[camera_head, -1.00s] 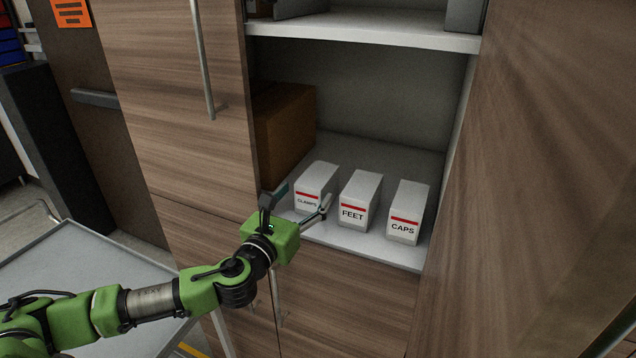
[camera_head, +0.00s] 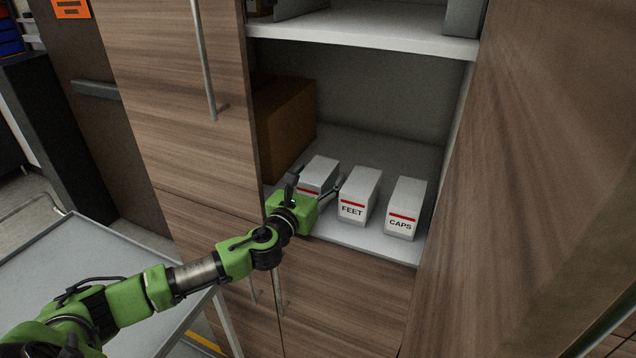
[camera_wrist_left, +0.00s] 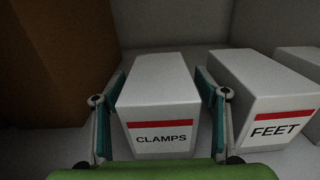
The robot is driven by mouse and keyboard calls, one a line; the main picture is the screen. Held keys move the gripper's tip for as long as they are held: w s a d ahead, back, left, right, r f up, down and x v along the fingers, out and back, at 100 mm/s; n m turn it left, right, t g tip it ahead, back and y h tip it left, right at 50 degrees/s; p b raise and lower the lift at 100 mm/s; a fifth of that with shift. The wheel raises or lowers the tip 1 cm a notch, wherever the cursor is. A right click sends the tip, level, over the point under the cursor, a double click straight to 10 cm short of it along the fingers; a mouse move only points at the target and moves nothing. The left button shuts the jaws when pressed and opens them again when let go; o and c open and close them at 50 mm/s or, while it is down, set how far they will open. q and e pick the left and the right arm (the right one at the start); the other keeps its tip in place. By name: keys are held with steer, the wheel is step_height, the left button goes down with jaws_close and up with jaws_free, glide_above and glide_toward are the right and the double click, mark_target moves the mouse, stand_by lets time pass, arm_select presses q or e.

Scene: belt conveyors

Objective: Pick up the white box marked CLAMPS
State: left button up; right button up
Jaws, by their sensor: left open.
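The white CLAMPS box (camera_head: 319,172) stands on the cabinet shelf, leftmost of three white boxes, its lower front hidden by my gripper in the head view. In the left wrist view the CLAMPS box (camera_wrist_left: 158,100) is centred, with its red stripe and label facing me. My left gripper (camera_head: 316,184) is open, one finger on each side of the box. In the left wrist view the left gripper's fingers (camera_wrist_left: 160,95) flank the box; the right finger is in the gap beside the FEET box. I cannot tell whether either finger touches. My right gripper is not in view.
The FEET box (camera_head: 360,195) stands close to the right, then the CAPS box (camera_head: 406,208). A brown cardboard box (camera_head: 285,128) stands at the back left. An upper shelf (camera_head: 370,38) is above. A grey table (camera_head: 85,285) stands at lower left.

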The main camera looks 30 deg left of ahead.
arm_select(q)
steer(key=c, duration=1.5)
steer(key=shift+o, duration=0.2)
steer(key=shift+r, duration=0.1)
